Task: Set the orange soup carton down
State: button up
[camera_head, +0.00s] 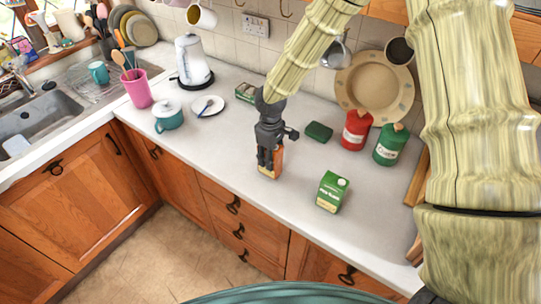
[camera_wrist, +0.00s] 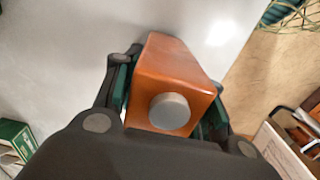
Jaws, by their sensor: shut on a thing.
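The orange soup carton (camera_head: 276,160) is upright between the fingers of my gripper (camera_head: 268,150), near the front edge of the white counter (camera_head: 220,153). In the wrist view the carton (camera_wrist: 172,62) shows its orange side and a round grey cap. The fingers of my gripper (camera_wrist: 168,92) press on both sides of it. The carton's base is at or just over the counter; I cannot tell whether it touches. My gripper hides much of the carton in the head view.
A green carton (camera_head: 332,192) stands to the right, near the counter's front edge. Behind are a dark green box (camera_head: 319,132), a red canister (camera_head: 356,130) and a green canister (camera_head: 390,145). The counter around the carton is clear.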

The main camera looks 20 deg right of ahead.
jog(key=shift+f, duration=0.3)
jog(key=shift+f, duration=0.2)
jog(key=o, duration=1.1)
jog(key=shift+r, duration=0.1)
jog(key=shift+r+b, duration=2.25)
jog(key=shift+r, duration=3.85)
